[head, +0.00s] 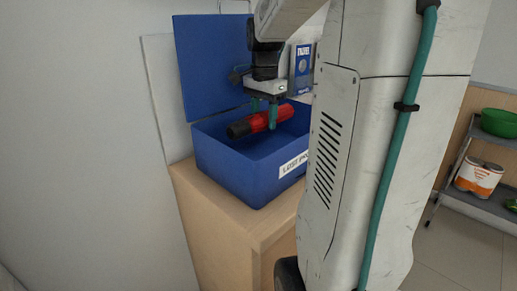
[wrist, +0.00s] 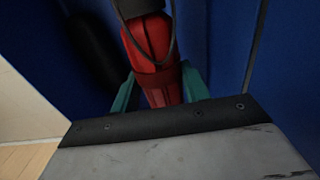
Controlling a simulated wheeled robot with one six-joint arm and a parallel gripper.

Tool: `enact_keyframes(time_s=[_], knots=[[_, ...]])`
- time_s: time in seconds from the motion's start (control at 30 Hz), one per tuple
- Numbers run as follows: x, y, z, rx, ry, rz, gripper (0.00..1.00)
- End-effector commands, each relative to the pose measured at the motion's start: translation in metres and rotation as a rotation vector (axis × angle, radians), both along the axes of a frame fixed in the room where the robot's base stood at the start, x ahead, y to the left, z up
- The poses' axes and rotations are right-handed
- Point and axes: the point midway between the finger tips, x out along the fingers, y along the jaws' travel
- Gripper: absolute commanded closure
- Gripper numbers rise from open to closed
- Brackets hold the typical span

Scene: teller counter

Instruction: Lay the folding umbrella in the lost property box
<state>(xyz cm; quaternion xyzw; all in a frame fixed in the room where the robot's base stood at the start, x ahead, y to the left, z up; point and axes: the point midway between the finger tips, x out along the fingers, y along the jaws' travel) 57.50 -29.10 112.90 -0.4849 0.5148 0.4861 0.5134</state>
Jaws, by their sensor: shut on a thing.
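The folding umbrella (head: 269,118) is red with a dark end. It is held nearly level over the open blue lost property box (head: 222,172), within the span of its walls in the head view. My gripper (head: 264,113) points down and is shut on the umbrella near its middle. In the wrist view the red umbrella (wrist: 152,45) lies between the teal fingers (wrist: 160,92), with a dark cord loop in front. Blue box surfaces (wrist: 222,40) surround it. Whether the umbrella touches the box floor is hard to tell.
The box's raised blue lid (head: 208,65) stands behind, against the wall. The box sits on a wooden cabinet (head: 235,225). My own column hides the box's right side.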

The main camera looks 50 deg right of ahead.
Motion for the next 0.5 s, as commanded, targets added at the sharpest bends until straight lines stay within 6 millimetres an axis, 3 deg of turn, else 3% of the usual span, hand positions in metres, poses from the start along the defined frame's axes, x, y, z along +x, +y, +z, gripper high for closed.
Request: enact_keyframes(time_s=[0.2,0.5], knots=[[0.001,0.002,-0.039,0.001,0.002,0.003,0.91],[0.0,0.001,-0.068,0.001,0.002,0.002,0.91]])
